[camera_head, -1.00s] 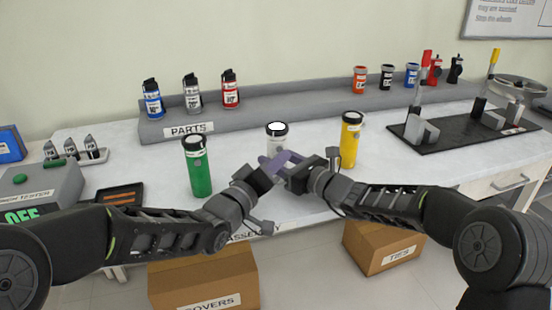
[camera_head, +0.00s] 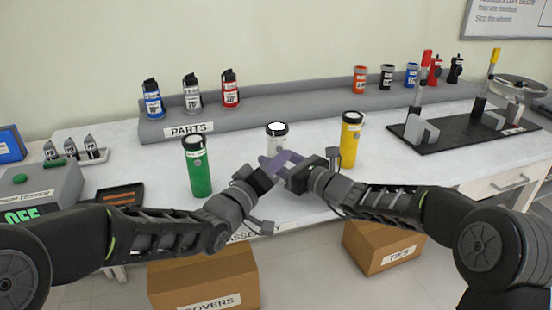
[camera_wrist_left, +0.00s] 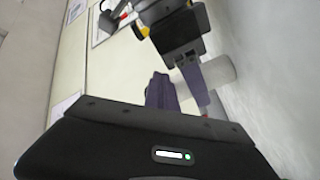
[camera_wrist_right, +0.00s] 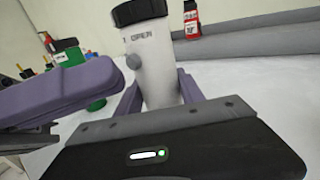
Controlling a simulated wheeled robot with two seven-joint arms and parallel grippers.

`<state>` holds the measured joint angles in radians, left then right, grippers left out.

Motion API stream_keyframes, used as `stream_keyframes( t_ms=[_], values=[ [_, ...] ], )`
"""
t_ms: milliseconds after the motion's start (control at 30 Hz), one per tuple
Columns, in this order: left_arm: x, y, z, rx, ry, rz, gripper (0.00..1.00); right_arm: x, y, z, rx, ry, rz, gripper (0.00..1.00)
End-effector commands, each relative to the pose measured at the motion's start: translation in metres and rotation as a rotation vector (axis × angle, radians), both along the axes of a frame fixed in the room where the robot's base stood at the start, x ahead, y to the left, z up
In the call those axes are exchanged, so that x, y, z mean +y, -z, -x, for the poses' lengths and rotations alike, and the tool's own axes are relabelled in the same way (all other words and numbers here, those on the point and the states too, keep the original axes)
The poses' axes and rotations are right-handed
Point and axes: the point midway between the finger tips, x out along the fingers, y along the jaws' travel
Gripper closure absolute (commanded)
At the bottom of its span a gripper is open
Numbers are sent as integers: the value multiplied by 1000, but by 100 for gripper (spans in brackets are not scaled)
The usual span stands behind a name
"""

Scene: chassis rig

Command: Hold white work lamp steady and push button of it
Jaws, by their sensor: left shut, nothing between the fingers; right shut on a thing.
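The white work lamp (camera_head: 278,142) stands upright on the table, its lower part hidden by my grippers in the head view. Its top lens looks bright white. In the right wrist view the lamp (camera_wrist_right: 158,75) has a black cap and a round grey button (camera_wrist_right: 134,61) on its side. My right gripper (camera_head: 288,160) is shut on the lamp, with purple fingers either side of its body. My left gripper (camera_head: 272,162) is shut and empty, close in front of the lamp.
A green lamp (camera_head: 197,168) stands left of the white one and a yellow lamp (camera_head: 350,142) right of it. A grey parts shelf (camera_head: 290,111) with several small bottles runs behind. A black fixture board (camera_head: 455,134) is at the right, a grey tester box (camera_head: 50,190) at the left.

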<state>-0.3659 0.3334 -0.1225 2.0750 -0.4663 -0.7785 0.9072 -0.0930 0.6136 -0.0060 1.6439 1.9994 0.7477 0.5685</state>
Motion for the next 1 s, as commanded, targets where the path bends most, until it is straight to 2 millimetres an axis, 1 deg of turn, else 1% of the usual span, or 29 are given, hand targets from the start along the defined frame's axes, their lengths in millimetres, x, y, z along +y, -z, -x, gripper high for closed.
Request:
stream_keyframes(
  t_ms=[467, 767, 1000],
  values=[
    [0, 0, 0, 0, 0, 0, 100, 0, 0, 0, 0, 0, 0, 100],
    [2, 0, -9, 1, -1, 0, 100, 0, 0, 0, 0, 0, 0, 100],
    [2, 0, -9, 1, 0, 1, 100, 0, 0, 0, 0, 0, 0, 100]
  ],
)
